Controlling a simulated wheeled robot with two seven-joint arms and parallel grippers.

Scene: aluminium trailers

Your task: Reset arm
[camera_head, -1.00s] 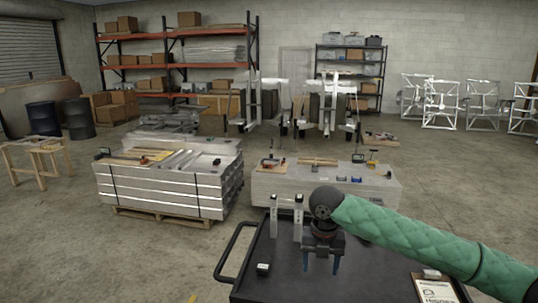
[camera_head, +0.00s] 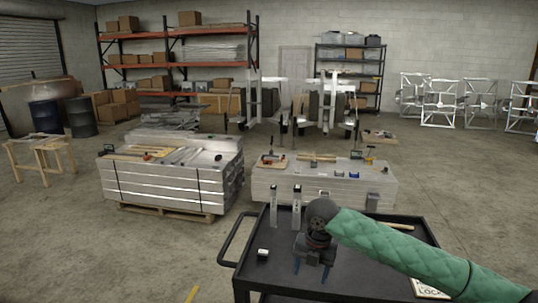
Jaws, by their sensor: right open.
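My right arm, in a green quilted sleeve, reaches in from the lower right over a black cart (camera_head: 375,272). My right gripper (camera_head: 312,272) points down above the cart top with its two dark fingers apart. Nothing shows between the fingers. My left gripper is not in view.
Two upright metal pieces (camera_head: 296,208) stand on the cart beside my right gripper, and a small white-topped block (camera_head: 263,254) lies to its left. A clipboard (camera_head: 428,287) lies at the lower right. Behind are a stack of aluminium panels (camera_head: 170,186) and a tool-covered bench (camera_head: 325,183).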

